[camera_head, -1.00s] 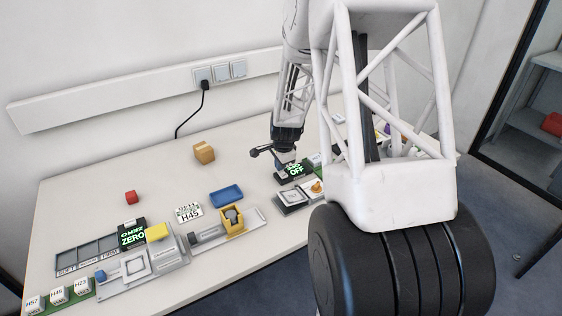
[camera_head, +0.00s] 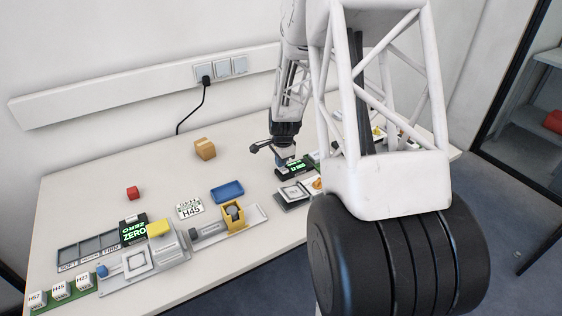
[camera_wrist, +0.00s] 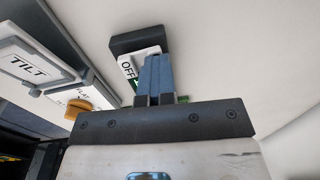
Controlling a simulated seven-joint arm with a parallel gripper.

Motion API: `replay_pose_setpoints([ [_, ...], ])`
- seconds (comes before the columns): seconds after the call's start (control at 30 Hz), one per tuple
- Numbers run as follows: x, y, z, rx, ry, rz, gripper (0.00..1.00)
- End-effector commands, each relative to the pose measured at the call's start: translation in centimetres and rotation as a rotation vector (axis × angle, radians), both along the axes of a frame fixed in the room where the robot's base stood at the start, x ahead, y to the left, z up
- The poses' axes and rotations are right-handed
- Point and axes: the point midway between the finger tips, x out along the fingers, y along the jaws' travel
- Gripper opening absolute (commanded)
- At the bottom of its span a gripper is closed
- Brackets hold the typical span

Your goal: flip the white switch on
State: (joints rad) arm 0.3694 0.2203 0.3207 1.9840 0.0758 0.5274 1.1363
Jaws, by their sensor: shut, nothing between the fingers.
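The white switch (camera_wrist: 138,62) shows in the wrist view on a dark housing (camera_wrist: 140,40), with a label reading OFF beside it. My gripper (camera_wrist: 155,62) is shut and empty. Its blue-grey fingertips overlap the white switch from above in the wrist view and partly hide it; I cannot tell if they press on it. In the head view my gripper (camera_head: 284,163) points down at the small black box with a green-lit display (camera_head: 296,167); the text there is too small to read surely.
A white TILT plate (camera_wrist: 32,62) and an orange knob (camera_wrist: 77,107) lie left of the switch in the wrist view.

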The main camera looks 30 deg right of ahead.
Motion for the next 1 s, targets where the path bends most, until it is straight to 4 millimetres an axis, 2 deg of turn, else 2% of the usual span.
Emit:
replay_pose_setpoints([
  [0.43, -1.6, 0.1, 0.0, 0.003, 0.008, -0.001, 0.0],
  [1.0, -1.7, 0.0, 0.4, 0.001, 0.003, 0.0, 0.0],
])
